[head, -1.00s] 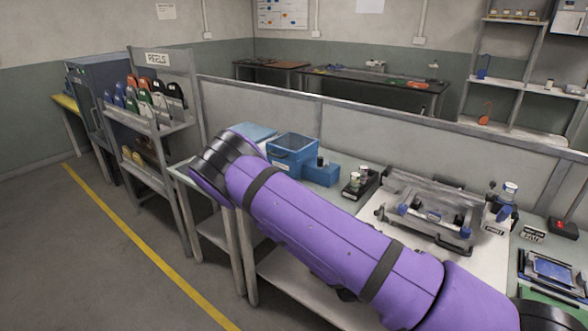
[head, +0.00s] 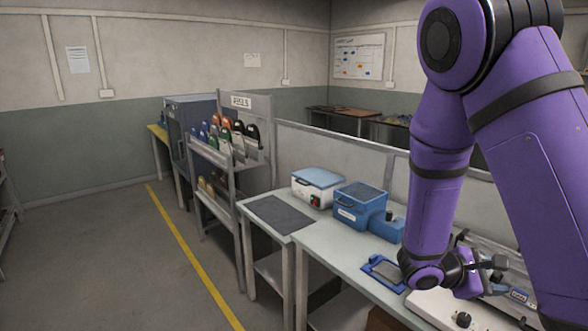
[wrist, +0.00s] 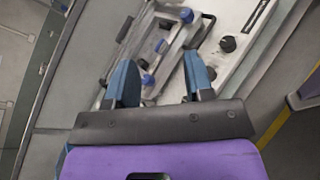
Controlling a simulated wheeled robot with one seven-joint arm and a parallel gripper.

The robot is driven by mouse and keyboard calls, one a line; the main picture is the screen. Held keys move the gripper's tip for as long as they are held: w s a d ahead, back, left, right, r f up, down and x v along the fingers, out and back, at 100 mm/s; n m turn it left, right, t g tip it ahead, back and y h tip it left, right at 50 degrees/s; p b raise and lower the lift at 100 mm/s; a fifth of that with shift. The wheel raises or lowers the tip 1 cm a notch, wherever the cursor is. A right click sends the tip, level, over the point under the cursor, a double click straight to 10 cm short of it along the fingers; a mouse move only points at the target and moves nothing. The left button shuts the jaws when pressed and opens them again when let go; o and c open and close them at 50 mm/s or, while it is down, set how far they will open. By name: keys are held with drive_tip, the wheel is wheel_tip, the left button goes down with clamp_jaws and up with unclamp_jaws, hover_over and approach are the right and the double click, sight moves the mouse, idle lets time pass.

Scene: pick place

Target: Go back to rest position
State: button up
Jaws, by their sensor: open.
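My gripper (wrist: 162,80) shows in the wrist view with its two blue fingers spread wide apart. Nothing is held between them. Behind the fingers in that view is a metal frame fixture with blue knobs (wrist: 150,78). In the head view my purple arm is folded at the right, with its wrist low over the bench. The gripper end there is partly hidden and small. The arm covers part of the bench and the fixture (head: 520,296).
The bench (head: 318,243) holds a dark mat (head: 281,214), a white-and-blue box (head: 318,186), a blue bin (head: 358,207) and a blue tray (head: 382,272). A reels rack (head: 240,160) stands to the left. The floor (head: 100,260) at the left is clear.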

drive_tip(key=s+a+r+m+t+y, duration=0.1)
drive_tip(key=s+a+r+m+y, duration=0.3)
drive_tip(key=r, duration=0.3)
drive_tip(key=s+a+r+m+t+y, duration=0.2)
drive_tip(key=s+a+r+m+y, duration=0.1)
drive_tip(key=s+r+y, duration=0.3)
drive_tip(key=s+a+r+m+t+y, duration=0.1)
drive_tip(key=s+a+r+m+y, duration=0.3)
drive_tip(key=s+r, duration=0.3)
wheel_tip(320, 180, up, 3)
drive_tip(key=shift+s+a+f+m+t+y, duration=0.25)
drive_tip(key=shift+a+m+t+y, duration=0.2)
drive_tip(key=shift+m, duration=0.25)
drive_tip(key=shift+d, duration=0.15)
